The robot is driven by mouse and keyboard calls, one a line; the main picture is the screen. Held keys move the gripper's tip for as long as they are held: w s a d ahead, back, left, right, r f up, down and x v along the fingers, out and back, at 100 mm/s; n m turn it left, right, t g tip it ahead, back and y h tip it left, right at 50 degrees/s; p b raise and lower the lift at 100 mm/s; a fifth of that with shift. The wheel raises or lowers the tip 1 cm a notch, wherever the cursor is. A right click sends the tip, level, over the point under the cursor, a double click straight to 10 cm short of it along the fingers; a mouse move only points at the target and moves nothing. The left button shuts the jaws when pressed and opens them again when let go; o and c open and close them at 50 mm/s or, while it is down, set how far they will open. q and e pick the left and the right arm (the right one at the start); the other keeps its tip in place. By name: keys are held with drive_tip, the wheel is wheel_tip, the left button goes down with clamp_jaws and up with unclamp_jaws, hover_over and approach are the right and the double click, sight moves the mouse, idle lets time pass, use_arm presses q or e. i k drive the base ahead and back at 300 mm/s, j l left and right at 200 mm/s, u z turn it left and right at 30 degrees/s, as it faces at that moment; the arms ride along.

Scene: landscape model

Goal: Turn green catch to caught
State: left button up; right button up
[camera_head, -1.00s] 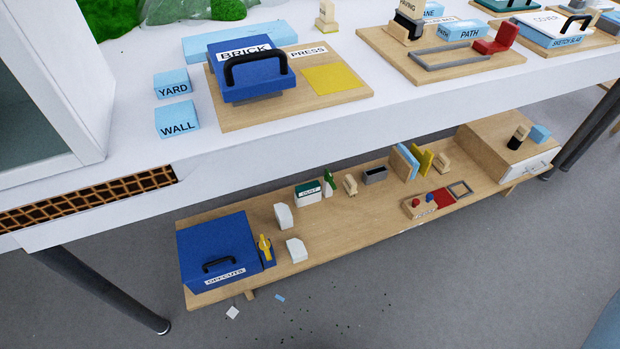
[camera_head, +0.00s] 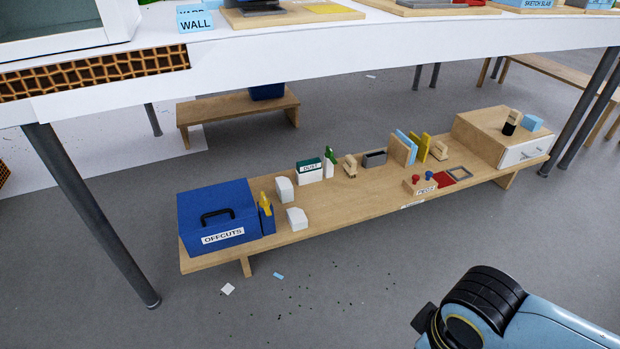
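The green catch (camera_head: 330,154) is a small green lever on a narrow white post. It stands on the low wooden bench, just right of the white DUST box (camera_head: 310,172) with its dark green lid. The lever looks upright to slightly tilted, and it is too small to tell whether it is caught. A similar yellow catch (camera_head: 266,203) sits on a blue block beside the blue OFFCUTS box (camera_head: 217,215). Neither of my grippers is in view.
The bench (camera_head: 345,213) also holds white blocks (camera_head: 297,219), a grey open holder (camera_head: 374,159), upright boards and a wooden drawer unit (camera_head: 480,133). A blue-and-black link of my arm shows at lower right. The floor in front is mostly clear.

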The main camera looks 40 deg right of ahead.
sight(329, 154)
drive_tip(key=i+z, duration=0.75)
drive_tip(key=i, duration=0.15)
drive_tip(key=i+j+z, duration=0.35)
drive_tip(key=i+l, duration=0.05)
drive_tip(key=l, duration=0.05)
